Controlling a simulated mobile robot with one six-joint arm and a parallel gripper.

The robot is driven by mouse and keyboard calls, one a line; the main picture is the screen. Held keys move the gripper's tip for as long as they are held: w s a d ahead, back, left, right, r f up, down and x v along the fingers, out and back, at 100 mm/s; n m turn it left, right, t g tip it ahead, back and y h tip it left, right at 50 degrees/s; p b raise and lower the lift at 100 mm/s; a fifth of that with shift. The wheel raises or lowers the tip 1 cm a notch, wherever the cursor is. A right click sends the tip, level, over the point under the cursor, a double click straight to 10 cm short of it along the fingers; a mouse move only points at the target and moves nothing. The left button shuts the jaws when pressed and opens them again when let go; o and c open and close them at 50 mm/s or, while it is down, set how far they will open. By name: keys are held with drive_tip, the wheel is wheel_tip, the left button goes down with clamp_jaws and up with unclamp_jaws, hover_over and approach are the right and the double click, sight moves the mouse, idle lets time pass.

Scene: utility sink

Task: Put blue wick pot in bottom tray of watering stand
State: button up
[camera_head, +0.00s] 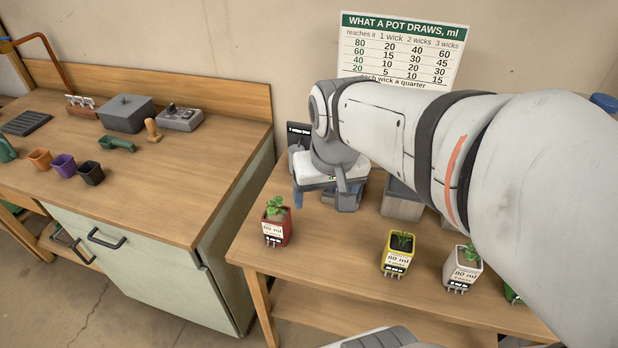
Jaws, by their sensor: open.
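My gripper (324,198) is open above the back left part of the right-hand table, pointing down. A small patch of blue (298,198) shows beside its left finger; I cannot tell whether it is the blue wick pot. A dark upright panel (298,136) and grey-blue parts stand behind the gripper, possibly the watering stand. My gripper and arm hide most of this, and no bottom tray can be made out. Nothing is clearly seen between the fingers.
Potted plants in red (277,225), yellow (397,257) and white (462,270) pots stand along the table's front, with a green pot (513,294) partly hidden. A grey box (402,203) stands behind. The left bench (165,190) holds small pots and tools; a gap separates the fronts.

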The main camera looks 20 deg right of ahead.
drive_tip(key=shift+n+t, duration=0.3)
drive_tip(key=shift+n, duration=0.2)
drive_tip(key=s, duration=0.1)
drive_tip(key=s+f, duration=0.1)
drive_tip(key=s+a, duration=0.1)
drive_tip(key=s, duration=0.1)
drive_tip(key=shift+f, duration=0.25)
drive_tip(key=shift+c, duration=0.2)
